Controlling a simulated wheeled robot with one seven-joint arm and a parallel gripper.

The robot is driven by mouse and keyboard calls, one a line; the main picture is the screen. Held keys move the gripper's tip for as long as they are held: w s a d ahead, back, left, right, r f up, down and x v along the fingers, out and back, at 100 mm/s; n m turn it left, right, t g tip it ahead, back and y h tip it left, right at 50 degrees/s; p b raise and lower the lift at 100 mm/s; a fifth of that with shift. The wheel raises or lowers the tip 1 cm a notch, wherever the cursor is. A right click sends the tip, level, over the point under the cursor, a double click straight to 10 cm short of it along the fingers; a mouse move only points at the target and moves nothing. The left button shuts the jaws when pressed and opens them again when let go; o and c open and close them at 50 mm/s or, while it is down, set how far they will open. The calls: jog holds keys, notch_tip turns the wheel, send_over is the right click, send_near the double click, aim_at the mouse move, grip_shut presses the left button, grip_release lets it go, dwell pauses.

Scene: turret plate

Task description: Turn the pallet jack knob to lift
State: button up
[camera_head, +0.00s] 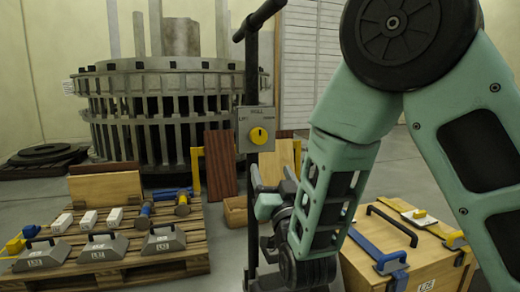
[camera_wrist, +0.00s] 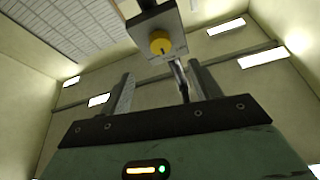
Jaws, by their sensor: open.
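The yellow knob (camera_head: 258,136) sits on a small grey control box (camera_head: 244,118) on the upright black post of the pallet jack (camera_head: 251,70). Lettering is printed around the knob; LIFT seems to be at its left. The knob's exact pointing direction is unclear. In the wrist view the knob (camera_wrist: 160,43) is above and beyond the fingertips, on the underside view of the box (camera_wrist: 155,22). My gripper (camera_head: 272,178) is open and empty below the box, apart from the knob. Its two fingers also show in the wrist view (camera_wrist: 157,82).
A wooden pallet (camera_head: 180,258) with grey handled weights, white blocks and hammers lies at left. A wooden crate (camera_head: 395,264) with a black handle and blue and yellow tools stands at right. A large slotted turret ring (camera_head: 160,100) stands behind. Boards (camera_head: 221,165) lean behind the post.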

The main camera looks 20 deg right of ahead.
aim_at(260, 140)
jog(key=b+x, duration=0.1)
jog(key=x, duration=1.1)
jog(key=shift+w+r, duration=0.2)
jog(key=shift+w, duration=0.05)
jog(key=c, duration=1)
